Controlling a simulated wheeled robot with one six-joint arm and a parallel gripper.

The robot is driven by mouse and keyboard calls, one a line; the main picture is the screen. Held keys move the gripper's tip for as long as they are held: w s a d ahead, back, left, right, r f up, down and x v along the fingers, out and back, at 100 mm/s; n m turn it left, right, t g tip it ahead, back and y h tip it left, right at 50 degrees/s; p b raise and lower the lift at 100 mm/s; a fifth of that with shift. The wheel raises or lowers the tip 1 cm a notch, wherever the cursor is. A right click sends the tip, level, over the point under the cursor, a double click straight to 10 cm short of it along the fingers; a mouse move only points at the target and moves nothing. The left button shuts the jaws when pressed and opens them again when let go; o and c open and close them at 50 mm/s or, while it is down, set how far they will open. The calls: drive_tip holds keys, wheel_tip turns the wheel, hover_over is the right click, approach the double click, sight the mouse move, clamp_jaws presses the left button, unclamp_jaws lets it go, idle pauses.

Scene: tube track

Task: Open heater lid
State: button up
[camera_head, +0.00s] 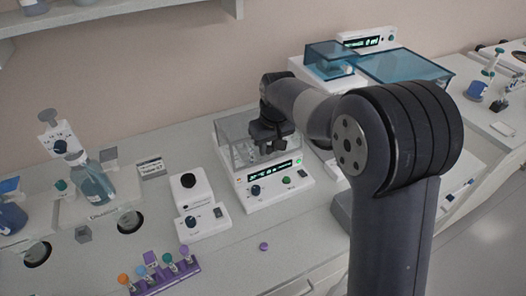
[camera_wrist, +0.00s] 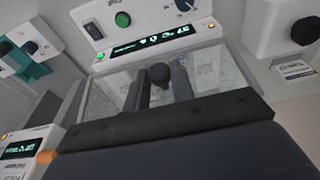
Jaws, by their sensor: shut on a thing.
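The heater (camera_head: 268,193) is a white box with a green-lit display, a dark knob and a green button on its sloped front. Its clear lid (camera_head: 231,131) sits over the top and looks closed. My gripper (camera_head: 266,147) reaches down over the lid from behind the arm. The heater's display (camera_wrist: 155,43) lies just beyond the lid.
A small white device with a black top (camera_head: 192,190) stands left of the heater. A purple tube rack (camera_head: 165,275) and a loose purple cap (camera_head: 263,246) lie in front. A larger machine with blue lids (camera_head: 405,67) stands behind right. Bottles (camera_head: 92,180) stand far left.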

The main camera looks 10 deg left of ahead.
drive_tip(key=shift+w+a+r, duration=0.1)
drive_tip(key=shift+w+r, duration=0.05)
drive_tip(key=shift+r, duration=0.25)
drive_tip(key=r+p, duration=0.1)
drive_tip(key=w+r+p, duration=0.1)
drive_tip(key=a+r+p, duration=0.1)
drive_tip(key=shift+w, duration=0.15)
drive_tip(key=shift+w+p, duration=0.15)
drive_tip(key=shift+p, duration=0.2)
drive_tip(key=shift+a+r, duration=0.1)
drive_tip(key=shift+r, duration=0.05)
drive_tip(key=shift+w+a+r+p, duration=0.25)
drive_tip(key=shift+w+r+p, duration=0.1)
drive_tip(key=shift+r, duration=0.15)
drive_tip(key=shift+w+a+r, duration=0.5)
drive_tip(key=shift+w+r, duration=0.15)
drive_tip(key=shift+r, duration=0.2)
